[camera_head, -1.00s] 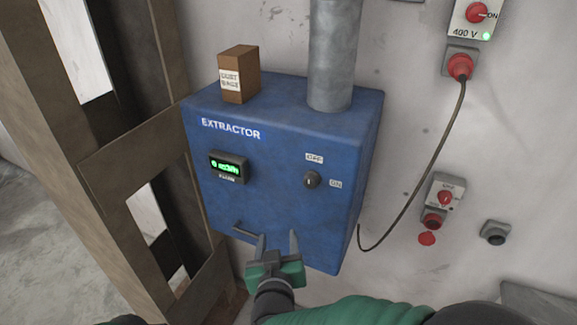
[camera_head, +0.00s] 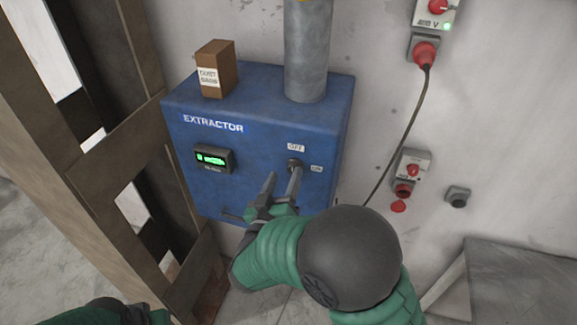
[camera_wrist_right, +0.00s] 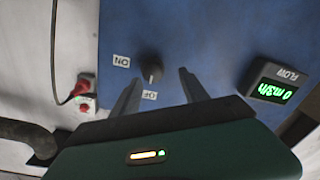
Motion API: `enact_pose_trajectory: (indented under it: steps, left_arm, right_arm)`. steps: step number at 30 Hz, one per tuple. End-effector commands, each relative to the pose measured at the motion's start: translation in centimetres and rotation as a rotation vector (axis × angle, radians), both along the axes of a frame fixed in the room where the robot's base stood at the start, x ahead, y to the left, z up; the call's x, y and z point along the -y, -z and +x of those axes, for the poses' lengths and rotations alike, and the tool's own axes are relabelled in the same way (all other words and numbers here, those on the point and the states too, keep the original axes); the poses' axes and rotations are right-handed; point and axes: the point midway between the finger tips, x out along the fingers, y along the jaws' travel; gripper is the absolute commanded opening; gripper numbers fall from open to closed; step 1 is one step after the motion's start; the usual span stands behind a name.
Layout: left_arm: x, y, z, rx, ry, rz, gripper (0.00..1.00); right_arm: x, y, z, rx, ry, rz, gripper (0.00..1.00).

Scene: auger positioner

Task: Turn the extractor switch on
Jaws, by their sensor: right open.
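The extractor (camera_head: 222,180) is a blue box on the wall with a green-lit flow display (camera_head: 212,158). Its dark round switch knob (camera_head: 295,164) sits on the front between the OFF label (camera_head: 296,147) above and the ON label (camera_head: 316,168) to the right. My right gripper (camera_head: 283,175) is open, its fingertips close to the knob. In the right wrist view the knob (camera_wrist_right: 152,71) lies between the two fingers (camera_wrist_right: 160,80), a little ahead of the tips; contact cannot be told. The display there reads 0. My left arm shows at the bottom left; its gripper is out of view.
A brown dust bags box (camera_head: 216,70) and a grey pipe (camera_head: 307,50) stand on top of the extractor. A cable (camera_head: 404,130) hangs from a red plug to the right. A wooden frame (camera_head: 110,170) stands close on the left.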

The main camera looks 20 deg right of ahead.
Motion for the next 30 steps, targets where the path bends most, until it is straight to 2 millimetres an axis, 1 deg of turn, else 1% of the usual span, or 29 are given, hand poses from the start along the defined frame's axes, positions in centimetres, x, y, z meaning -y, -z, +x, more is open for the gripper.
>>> enact_pose_trajectory:
  steps: [1,3,7,10,13,18,25,30]
  left_arm:
    - [0.0,-0.5,0.0,0.0,0.0,0.0,0.36]
    - [0.0,-0.7,0.0,0.0,0.0,0.0,0.36]
    - [0.0,-0.7,0.0,0.0,0.0,0.0,0.36]
    - [0.0,-0.7,0.0,0.0,0.0,0.0,0.36]
    - [0.0,-0.7,0.0,0.0,0.001,0.0,0.36]
    - [0.0,-0.7,0.0,0.0,0.001,0.0,0.36]
    - [0.0,-0.7,0.0,0.0,0.0,0.0,0.36]
    - [0.0,-0.7,0.0,0.0,0.0,0.0,0.36]
  right_arm:
    - [0.7,-0.3,0.6,0.0,0.004,0.001,0.52]
    - [1.5,-0.1,1.3,0.0,0.004,0.005,0.52]
    - [2.5,0.0,2.0,0.002,0.004,0.008,0.52]
    - [2.8,0.2,2.0,0.002,0.002,0.011,0.52]
    - [2.6,0.2,2.0,0.0,0.003,0.01,0.52]
    - [2.0,0.1,2.0,0.001,0.005,0.005,0.3]
    - [1.9,0.0,2.0,0.004,0.005,0.004,0.0]
    - [1.8,-0.1,2.0,0.005,-0.002,0.005,0.0]
